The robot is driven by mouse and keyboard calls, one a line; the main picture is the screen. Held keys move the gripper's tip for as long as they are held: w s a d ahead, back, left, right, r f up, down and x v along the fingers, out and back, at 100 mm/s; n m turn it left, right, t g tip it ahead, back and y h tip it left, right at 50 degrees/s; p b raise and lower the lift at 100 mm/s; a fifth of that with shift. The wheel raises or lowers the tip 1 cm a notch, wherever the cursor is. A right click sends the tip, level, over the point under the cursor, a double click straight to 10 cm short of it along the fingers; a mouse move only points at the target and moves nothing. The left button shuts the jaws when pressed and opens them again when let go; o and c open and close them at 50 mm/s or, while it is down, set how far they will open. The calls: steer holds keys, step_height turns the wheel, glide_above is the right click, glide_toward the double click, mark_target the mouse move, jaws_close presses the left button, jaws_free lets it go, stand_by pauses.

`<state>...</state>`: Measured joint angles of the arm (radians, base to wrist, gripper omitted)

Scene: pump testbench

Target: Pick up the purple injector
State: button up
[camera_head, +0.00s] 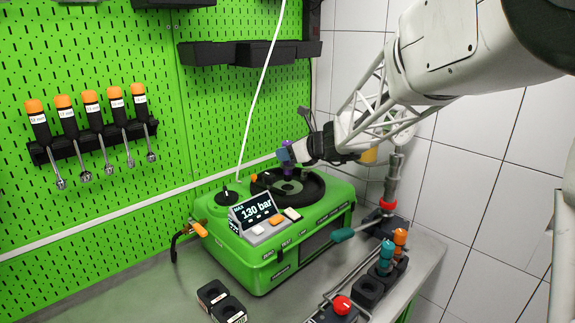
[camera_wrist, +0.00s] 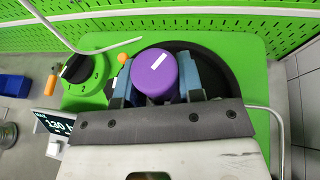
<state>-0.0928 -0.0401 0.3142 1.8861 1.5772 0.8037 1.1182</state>
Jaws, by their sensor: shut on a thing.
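The purple injector (camera_wrist: 155,74) shows in the wrist view as a round purple cap with a white mark, between the two blue-grey fingers of my gripper (camera_wrist: 157,82). My gripper is shut on it. In the head view the purple injector (camera_head: 288,171) is upright over the dark round bowl on top of the green pump tester, and my gripper (camera_head: 286,154) is at its upper end. I cannot tell whether the injector's lower end still sits in the tester, as it is small and partly hidden.
The green tester (camera_head: 262,270) has a display (camera_head: 254,211) reading 130 bar. To its right are a rack with teal and orange injectors (camera_head: 386,255) and a grey and red upright device (camera_head: 391,185). Black blocks (camera_head: 221,301) lie in front. Orange-handled tools (camera_head: 91,105) hang on the green pegboard.

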mark_target(288, 142)
steer(key=shift+r, duration=1.9)
steer(key=shift+d, duration=0.1)
